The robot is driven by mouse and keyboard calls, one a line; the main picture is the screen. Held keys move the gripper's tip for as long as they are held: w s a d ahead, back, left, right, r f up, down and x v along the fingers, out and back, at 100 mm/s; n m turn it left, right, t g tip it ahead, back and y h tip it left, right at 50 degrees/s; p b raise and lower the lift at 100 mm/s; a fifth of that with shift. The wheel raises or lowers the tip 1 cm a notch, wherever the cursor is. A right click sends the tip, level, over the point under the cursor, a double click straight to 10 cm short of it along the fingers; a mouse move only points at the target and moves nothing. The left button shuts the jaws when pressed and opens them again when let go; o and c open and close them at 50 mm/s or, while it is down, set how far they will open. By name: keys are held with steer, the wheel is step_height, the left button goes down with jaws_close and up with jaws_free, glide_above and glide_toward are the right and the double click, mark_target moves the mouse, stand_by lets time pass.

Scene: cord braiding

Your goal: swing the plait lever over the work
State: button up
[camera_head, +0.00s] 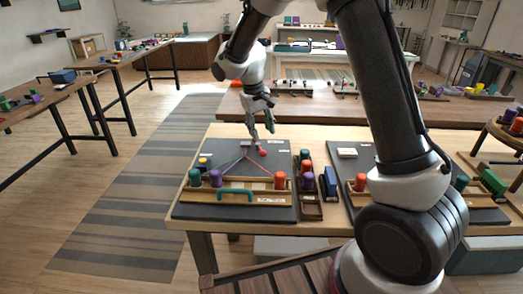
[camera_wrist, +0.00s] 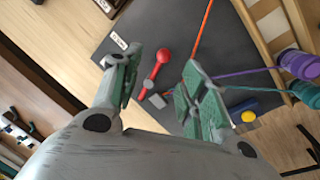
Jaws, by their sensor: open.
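The plait lever (camera_head: 262,153) is a small red arm with a round knob, lying near the back of the dark braiding board (camera_head: 240,213). In the wrist view the lever (camera_wrist: 154,69) lies in the gap between my fingers. My gripper (camera_head: 262,125) is above the back of the board. Its fingers (camera_wrist: 161,65) are spread and hold nothing; I cannot tell how high they are above the lever. Orange, purple and teal cords run from spools at the front: an orange spool (camera_head: 280,181), a purple spool (camera_head: 215,178) and a teal spool (camera_head: 195,177). They meet near a grey block (camera_head: 245,144).
A wooden spool tray (camera_head: 310,208) stands to the right, before a second board (camera_head: 345,212). My arm hides part of that board.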

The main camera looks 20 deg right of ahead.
mark_target(262, 151)
steer(key=f, duration=0.6)
steer(key=w+f, duration=0.1)
steer(key=f, duration=0.2)
steer(key=shift+d+f, duration=0.15)
steer(key=shift+d, duration=0.15)
jaws_close()
